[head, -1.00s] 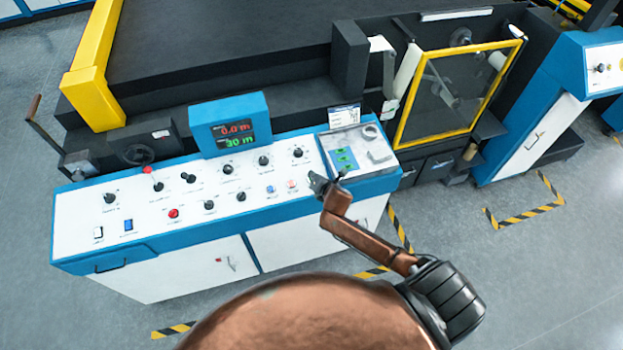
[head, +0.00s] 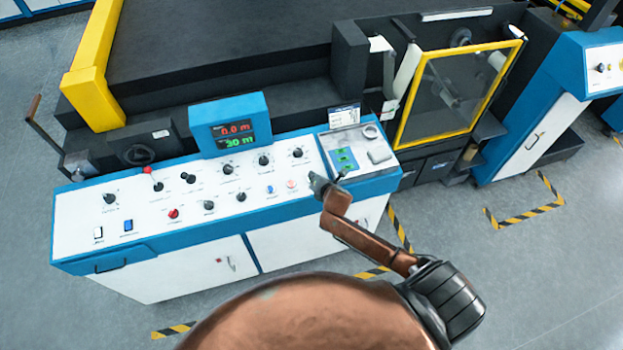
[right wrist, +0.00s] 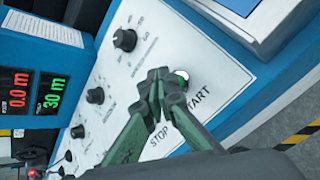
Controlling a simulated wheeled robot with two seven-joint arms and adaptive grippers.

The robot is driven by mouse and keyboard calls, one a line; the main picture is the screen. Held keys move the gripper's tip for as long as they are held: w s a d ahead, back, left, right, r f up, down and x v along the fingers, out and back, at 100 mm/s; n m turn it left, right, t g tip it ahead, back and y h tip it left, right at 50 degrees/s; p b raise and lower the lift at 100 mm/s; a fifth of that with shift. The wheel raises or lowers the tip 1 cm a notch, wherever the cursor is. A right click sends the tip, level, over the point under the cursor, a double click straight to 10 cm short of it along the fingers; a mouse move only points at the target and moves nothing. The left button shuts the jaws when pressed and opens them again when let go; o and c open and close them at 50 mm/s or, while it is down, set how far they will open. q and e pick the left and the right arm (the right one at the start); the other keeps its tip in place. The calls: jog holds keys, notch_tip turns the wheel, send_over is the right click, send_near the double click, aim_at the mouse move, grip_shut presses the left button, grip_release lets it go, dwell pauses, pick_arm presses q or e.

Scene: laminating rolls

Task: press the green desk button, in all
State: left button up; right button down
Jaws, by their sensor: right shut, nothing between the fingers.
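The white-topped control desk (head: 245,175) with blue edges stands in front of me. In the right wrist view my right gripper (right wrist: 160,78) is shut and empty, its fingertips low over the panel by the START label (right wrist: 200,100). The STOP label (right wrist: 158,145) lies beside the fingers. In the head view my right gripper (head: 316,183) covers that spot. I cannot tell whether the tips touch the button. My left gripper is out of view.
Black knobs (head: 228,169), a red button (head: 174,213) and a blue button (head: 270,189) are left of the gripper. The display box (head: 238,130) rises behind. A grey tray (head: 365,140) with a green-marked card (head: 344,158) is close right.

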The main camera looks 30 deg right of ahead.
jog(key=shift+f, duration=0.35)
